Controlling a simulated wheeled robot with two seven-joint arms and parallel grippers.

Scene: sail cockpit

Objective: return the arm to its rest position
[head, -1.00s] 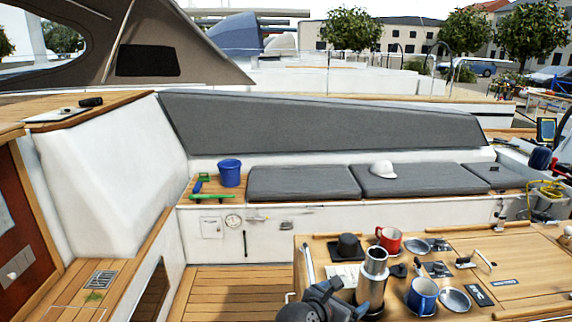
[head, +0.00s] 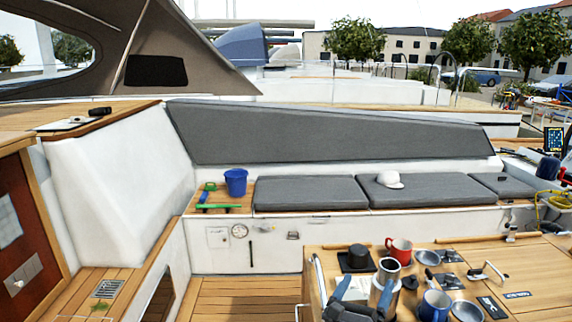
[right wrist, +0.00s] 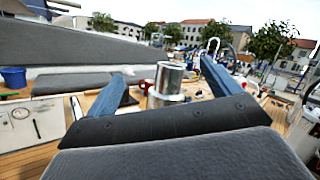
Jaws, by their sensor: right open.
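My right gripper (head: 368,284) is at the bottom of the head view, over the near edge of the cockpit table (head: 470,262). Its jaws are open, and in the right wrist view the two blue fingers (right wrist: 163,82) stand apart. A steel flask (head: 388,268) stands upright on the table just beyond the gripper. It shows between the fingers in the right wrist view (right wrist: 172,76), with its lower part hidden by the gripper. I cannot tell how far it is from the fingers. My left gripper is in neither view.
The table also holds a red mug (head: 400,250), a blue mug (head: 434,304), a black lidded item (head: 357,257) and metal dishes. Beyond are cushioned seats (head: 310,192), a white cap (head: 389,179) and a blue bucket (head: 236,182). The wooden floor (head: 245,294) left of the table is clear.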

